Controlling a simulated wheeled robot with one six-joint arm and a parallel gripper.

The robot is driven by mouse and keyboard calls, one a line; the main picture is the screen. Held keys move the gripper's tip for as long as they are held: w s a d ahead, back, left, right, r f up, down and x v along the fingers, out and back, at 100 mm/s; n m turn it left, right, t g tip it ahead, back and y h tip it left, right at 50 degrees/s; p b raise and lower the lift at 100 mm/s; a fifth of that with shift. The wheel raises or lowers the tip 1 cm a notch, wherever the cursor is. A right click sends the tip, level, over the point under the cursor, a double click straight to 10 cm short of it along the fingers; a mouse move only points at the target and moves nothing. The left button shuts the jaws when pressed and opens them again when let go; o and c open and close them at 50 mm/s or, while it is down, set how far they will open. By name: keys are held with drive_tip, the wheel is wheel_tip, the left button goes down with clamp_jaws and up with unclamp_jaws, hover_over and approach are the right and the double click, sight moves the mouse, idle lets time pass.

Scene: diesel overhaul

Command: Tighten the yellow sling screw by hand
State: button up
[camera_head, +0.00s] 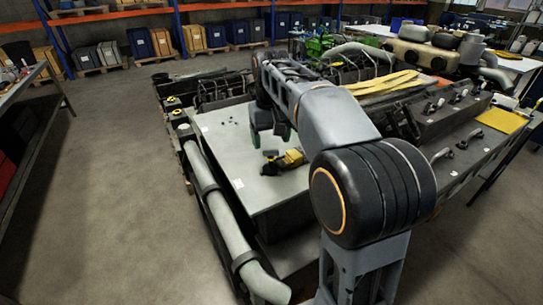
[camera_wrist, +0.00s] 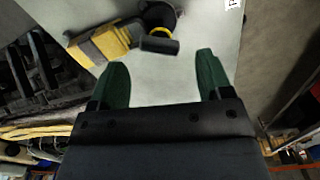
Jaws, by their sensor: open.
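I cannot clearly make out a sling screw in either view. Yellow sling straps (camera_head: 383,86) lie bundled across the dark engine parts beyond my arm; pale yellow strands (camera_wrist: 35,130) also show at the lower left in the wrist view. A yellow and black tool-like object (camera_head: 292,158) lies on the grey plate. In the wrist view this yellow object (camera_wrist: 103,44) lies beyond the fingertips, with a black part bearing a yellow ring (camera_wrist: 160,31). My gripper (camera_wrist: 162,72) has green fingers spread apart, with nothing between them.
The grey plate (camera_head: 238,165) is mostly clear, with several small dark parts on it. A long grey pipe (camera_head: 217,215) runs along its left side. Dark machinery (camera_head: 435,125) stands to the right, with a yellow sheet (camera_head: 502,120). The floor at left is free.

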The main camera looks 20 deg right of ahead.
sight(271, 151)
drive_tip(key=n+b, duration=0.1)
drive_tip(key=n, duration=0.2)
drive_tip(key=shift+f+n, duration=0.15)
drive_tip(key=shift+n, duration=0.15)
drive_tip(key=n, duration=0.1)
drive_tip(key=n+p, duration=0.1)
drive_tip(key=n, duration=0.1)
drive_tip(key=shift+r, duration=0.35)
drive_tip(key=n+p, duration=0.1)
drive_tip(key=n, duration=0.5)
drive_tip(key=shift+n+p, duration=0.3)
drive_tip(key=shift+p, duration=0.05)
drive_tip(key=shift+n, duration=0.3)
wheel_tip(271, 151, down, 5)
drive_tip(key=b, duration=0.3)
drive_tip(key=shift+f+b, duration=0.2)
drive_tip(key=shift+b, duration=0.15)
drive_tip(key=shift+c, duration=0.3)
clamp_jaws()
